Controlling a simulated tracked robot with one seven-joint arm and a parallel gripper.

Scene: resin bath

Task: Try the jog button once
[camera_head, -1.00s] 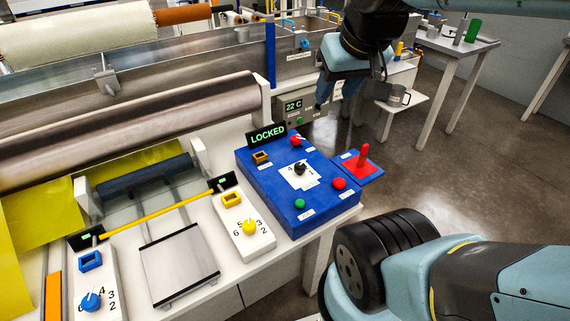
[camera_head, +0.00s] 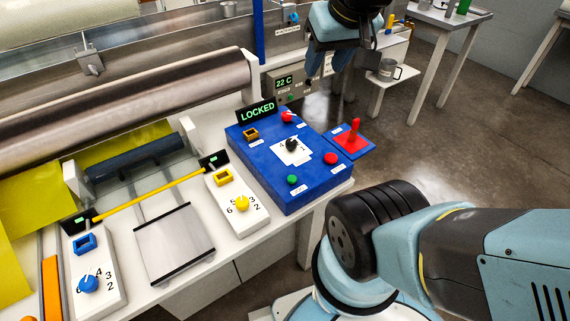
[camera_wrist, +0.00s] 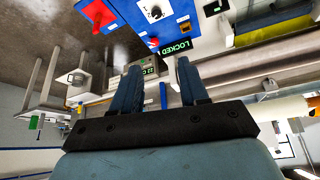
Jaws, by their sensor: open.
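The blue control console (camera_head: 270,185) stands on the white bench with a lit display reading "LOCKED" (camera_head: 257,111). On its top are a green button (camera_head: 292,179), a red button (camera_head: 330,158), a black rotary knob (camera_head: 291,144), a red control (camera_head: 287,116) and an orange-framed switch (camera_head: 251,134). Their small labels are unreadable, so I cannot tell which is the jog button. My gripper (camera_head: 319,65) is open and empty, beyond the console and apart from it. In the wrist view its two fingers (camera_wrist: 158,68) are spread, with the console (camera_wrist: 180,10) at the top.
A red lever (camera_head: 354,132) on a small blue plate stands right of the console. A steel roller (camera_head: 150,98) lies behind. A mug (camera_head: 388,70) stands beyond.

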